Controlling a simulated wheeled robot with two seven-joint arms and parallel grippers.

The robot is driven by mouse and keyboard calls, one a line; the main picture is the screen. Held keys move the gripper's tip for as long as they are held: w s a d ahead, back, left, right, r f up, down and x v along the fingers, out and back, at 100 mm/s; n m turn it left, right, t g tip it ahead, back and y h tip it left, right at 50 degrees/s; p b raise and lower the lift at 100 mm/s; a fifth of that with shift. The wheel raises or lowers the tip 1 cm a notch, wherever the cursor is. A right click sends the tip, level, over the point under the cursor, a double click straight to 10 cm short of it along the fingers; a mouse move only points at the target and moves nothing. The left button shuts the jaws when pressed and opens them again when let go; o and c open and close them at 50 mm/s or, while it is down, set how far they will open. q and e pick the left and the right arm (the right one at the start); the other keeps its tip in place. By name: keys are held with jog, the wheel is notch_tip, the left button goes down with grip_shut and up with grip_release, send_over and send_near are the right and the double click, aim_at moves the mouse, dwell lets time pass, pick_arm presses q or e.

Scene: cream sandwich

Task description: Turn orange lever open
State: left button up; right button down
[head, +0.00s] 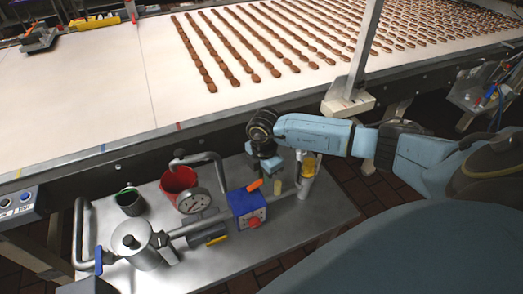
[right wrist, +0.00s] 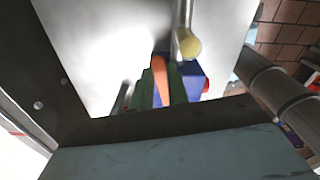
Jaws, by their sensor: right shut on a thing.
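The orange lever (head: 254,185) sits on top of a blue valve box (head: 243,204) in the pipe line on the metal cart. In the right wrist view the lever (right wrist: 160,78) stands between the green fingers of my right gripper (right wrist: 160,88), with the blue box (right wrist: 195,84) behind it. My right gripper (head: 263,176) reaches down from above and is shut on the lever; the fingertips are small and partly hidden in the head view. My left gripper is not in view.
A pressure gauge (head: 193,201), a red pot (head: 180,180), a dark cup (head: 130,202) and a metal vessel (head: 138,245) crowd the cart. A conveyor (head: 95,95) with rows of cookies runs behind.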

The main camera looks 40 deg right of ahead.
jog(key=shift+s+m, duration=0.15)
jog(key=shift+m, duration=0.35)
jog(key=c, duration=1.4)
grip_release()
jog(key=shift+o, duration=0.2)
notch_tip(320, 180, up, 13)
jog(key=shift+r, duration=0.2)
